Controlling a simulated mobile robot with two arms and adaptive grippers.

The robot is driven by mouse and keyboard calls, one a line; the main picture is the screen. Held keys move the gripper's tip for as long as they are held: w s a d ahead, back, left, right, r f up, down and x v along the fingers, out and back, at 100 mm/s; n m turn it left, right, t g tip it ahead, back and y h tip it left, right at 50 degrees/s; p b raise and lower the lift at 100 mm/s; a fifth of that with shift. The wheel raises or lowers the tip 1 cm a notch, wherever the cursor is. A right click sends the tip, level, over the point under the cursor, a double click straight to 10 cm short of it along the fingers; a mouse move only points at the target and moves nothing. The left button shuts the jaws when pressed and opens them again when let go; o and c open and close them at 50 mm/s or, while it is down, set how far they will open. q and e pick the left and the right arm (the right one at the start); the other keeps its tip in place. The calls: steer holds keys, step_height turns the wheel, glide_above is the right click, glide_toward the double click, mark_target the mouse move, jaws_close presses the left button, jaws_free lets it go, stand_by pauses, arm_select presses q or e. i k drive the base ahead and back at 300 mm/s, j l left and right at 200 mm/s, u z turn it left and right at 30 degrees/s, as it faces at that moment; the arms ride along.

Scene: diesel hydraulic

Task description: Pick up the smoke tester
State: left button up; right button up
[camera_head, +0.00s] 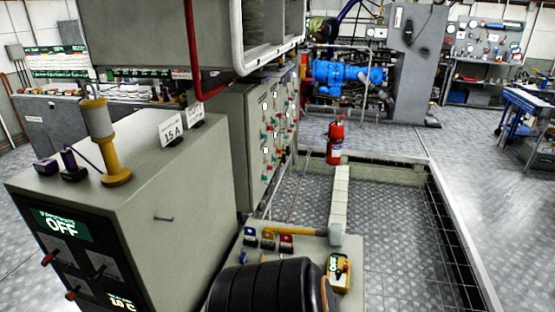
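No label in view names the smoke tester, and I cannot tell for sure which thing it is. Neither of my grippers is in view.
A red extinguisher (335,140) stands farther back. A dark rounded shape hides part of the low panel. Floor at right is open.

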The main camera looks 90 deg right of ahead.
mark_target(334, 234)
steer(key=z, duration=3.15)
